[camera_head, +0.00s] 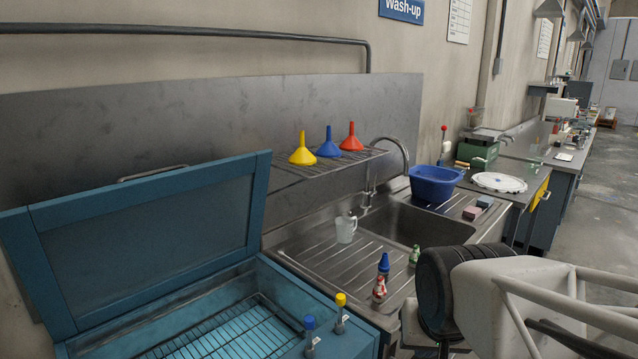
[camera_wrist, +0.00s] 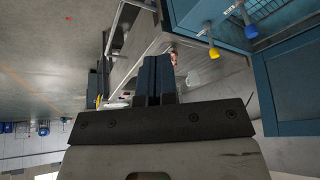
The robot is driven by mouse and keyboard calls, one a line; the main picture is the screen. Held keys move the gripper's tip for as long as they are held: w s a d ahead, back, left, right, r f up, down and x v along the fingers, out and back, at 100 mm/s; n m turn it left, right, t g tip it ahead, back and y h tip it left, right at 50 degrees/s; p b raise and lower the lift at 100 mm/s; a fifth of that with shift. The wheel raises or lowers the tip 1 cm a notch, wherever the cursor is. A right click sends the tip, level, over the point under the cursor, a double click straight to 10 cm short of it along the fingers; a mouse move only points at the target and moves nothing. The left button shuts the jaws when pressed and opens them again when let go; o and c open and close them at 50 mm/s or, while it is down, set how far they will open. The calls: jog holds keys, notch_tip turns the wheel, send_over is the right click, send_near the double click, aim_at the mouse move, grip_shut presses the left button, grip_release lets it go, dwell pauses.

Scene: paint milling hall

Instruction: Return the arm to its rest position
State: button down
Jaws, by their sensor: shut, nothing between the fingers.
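My gripper (camera_wrist: 155,76) shows in the wrist view with its two dark fingers together and nothing between them. It is clear of the sink unit, and no fingertip touches anything that I can see. In the head view, pale and black links of my arm fill the lower right, in front of the sink; the fingers cannot be made out there.
A blue wash cabinet (camera_head: 352,344) stands open at left, its lid (camera_head: 150,235) raised, with yellow (camera_head: 340,299) and blue (camera_head: 309,322) knobs. The sink drainer (camera_head: 320,262) holds a jug (camera_head: 346,228) and small bottles (camera_head: 379,289). Funnels (camera_head: 328,143) stand on a rack. Open floor (camera_head: 600,190) lies right.

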jog(key=s+d+n+g, duration=0.1)
jog(key=s+d+g, duration=0.1)
jog(key=s, duration=0.3)
jog(key=shift+s+d+f, duration=0.3)
jog(key=shift+s+f, duration=0.05)
